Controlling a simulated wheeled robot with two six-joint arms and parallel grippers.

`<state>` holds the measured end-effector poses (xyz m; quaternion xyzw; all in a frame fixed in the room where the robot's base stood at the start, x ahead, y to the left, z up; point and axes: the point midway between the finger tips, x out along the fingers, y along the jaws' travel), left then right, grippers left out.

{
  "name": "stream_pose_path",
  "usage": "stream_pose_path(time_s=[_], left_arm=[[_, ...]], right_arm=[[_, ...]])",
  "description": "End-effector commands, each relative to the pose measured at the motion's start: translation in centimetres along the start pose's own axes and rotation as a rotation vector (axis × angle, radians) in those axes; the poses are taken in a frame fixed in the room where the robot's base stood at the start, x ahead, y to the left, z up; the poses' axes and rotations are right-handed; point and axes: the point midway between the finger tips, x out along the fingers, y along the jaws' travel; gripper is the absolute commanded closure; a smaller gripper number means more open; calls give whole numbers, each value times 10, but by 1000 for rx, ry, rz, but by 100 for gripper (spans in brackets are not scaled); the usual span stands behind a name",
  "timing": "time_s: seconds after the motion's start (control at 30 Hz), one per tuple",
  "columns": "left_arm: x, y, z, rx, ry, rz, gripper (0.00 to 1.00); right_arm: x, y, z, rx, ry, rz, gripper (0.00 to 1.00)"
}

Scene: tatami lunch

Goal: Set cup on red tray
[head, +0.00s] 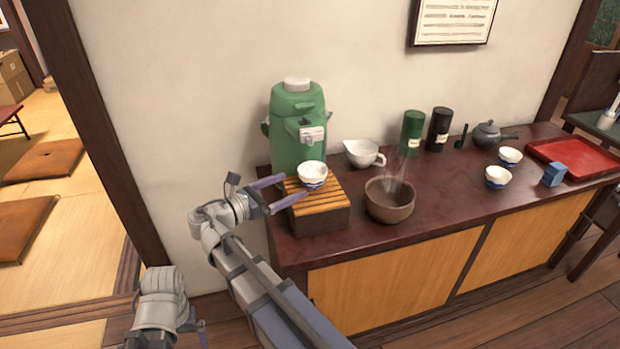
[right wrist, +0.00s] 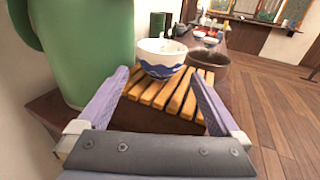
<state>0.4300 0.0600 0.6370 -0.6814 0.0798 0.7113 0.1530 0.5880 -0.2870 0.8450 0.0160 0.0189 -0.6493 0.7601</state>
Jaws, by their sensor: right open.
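A white cup with a blue pattern (head: 312,173) stands upright on a slatted wooden stand (head: 322,203) in front of the green dispenser. It also shows in the right wrist view (right wrist: 160,56), just beyond the fingertips. My right gripper (head: 295,186) is open and empty, pointed at the cup from the left, its fingers apart and short of it. The red tray (head: 580,157) lies at the far right end of the counter, with nothing seen on it. My left gripper (head: 196,326) shows only partly at the lower left, away from the counter; its jaws are unclear.
The green dispenser (head: 296,130) stands behind the stand. A steaming brown bowl (head: 389,205) and a white spouted pitcher (head: 362,154) are right of it. Two more cups (head: 497,178) (head: 510,157) and a blue box (head: 554,174) stand near the tray. The counter between bowl and cups is clear.

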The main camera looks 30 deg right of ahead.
Motion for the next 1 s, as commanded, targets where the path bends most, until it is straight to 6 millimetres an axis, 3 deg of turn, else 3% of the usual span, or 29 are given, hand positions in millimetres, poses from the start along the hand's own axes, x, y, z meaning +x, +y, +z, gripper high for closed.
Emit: stream_pose_path(time_s=[0.1,0.3,0.6,0.93,1.0], left_arm=[[1,0,0,0,0,0,0],[1,0,0,0,0,0,0],[1,0,0,0,0,0,0],[2,0,0,0,0,0,0],[2,0,0,0,0,0,0]], right_arm=[[14,-1,0,0,0,-2,0],[23,-1,0,0,0,-2,0],[63,-2,2,0,0,-2,0],[70,-2,2,0,0,0,0],[70,-2,2,0,0,0,6]])
